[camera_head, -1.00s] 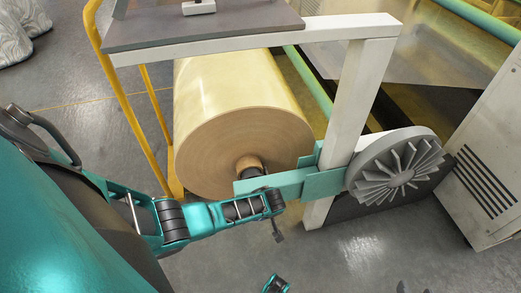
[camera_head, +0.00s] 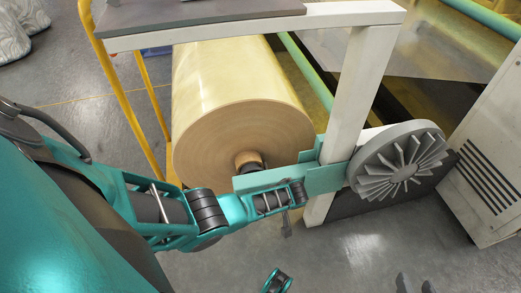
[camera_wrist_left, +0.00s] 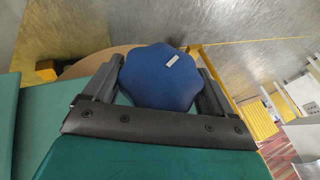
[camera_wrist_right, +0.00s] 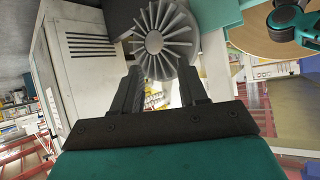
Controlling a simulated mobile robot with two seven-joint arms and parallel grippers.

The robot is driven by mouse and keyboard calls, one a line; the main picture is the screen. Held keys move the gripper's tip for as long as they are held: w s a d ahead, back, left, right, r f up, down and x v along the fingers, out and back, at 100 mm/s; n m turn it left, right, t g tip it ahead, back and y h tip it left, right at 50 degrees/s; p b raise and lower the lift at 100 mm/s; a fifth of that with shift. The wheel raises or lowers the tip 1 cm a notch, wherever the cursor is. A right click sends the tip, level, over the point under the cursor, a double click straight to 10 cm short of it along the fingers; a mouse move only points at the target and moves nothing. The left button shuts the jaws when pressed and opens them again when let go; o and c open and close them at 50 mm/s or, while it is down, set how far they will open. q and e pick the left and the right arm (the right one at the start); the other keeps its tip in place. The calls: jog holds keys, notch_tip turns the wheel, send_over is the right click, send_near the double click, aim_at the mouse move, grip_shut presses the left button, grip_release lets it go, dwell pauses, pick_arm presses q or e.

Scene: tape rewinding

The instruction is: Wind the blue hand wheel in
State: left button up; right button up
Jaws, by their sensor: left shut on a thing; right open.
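The blue hand wheel (camera_wrist_left: 160,78) is a lobed disc with a small white label, seen in the left wrist view. My left gripper (camera_wrist_left: 158,88) is shut on it, with one finger on each side. In the head view the wheel is hidden, and my left arm reaches to the teal bar (camera_head: 262,180) in front of the roll's end. My right gripper (camera_head: 416,284) shows only its dark fingertips at the bottom edge of the head view.
The large tan roll (camera_head: 240,95) lies behind the teal bar. A white post (camera_head: 352,100) and the grey finned wheel (camera_head: 400,165) stand to its right. A yellow rail (camera_head: 112,80) is at left and a vented white cabinet (camera_head: 492,160) at right.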

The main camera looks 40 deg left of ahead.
pick_arm(q)
jog(key=o, duration=0.8)
pick_arm(e)
jog(key=shift+d, duration=0.1)
pick_arm(q)
jog(key=shift+o, duration=0.2)
pick_arm(e)
jog(key=shift+s+f, duration=0.1)
pick_arm(q)
jog(key=shift+d+r, duration=0.15)
jog(key=shift+r, duration=0.15)
jog(key=p+v, duration=0.7)
jog(key=v, duration=0.5)
pick_arm(e)
jog(key=shift+h, duration=0.4)
jog(key=shift+s+d+r, duration=0.15)
jog(key=shift+d+r, duration=0.15)
jog(key=shift+r, duration=0.3)
jog(key=shift+s+d+r, duration=0.1)
jog(key=shift+d+r, duration=0.2)
jog(key=shift+r, duration=0.3)
jog(key=shift+s+d+r, duration=0.15)
jog(key=shift+d+r, duration=0.15)
jog(key=shift+r, duration=0.3)
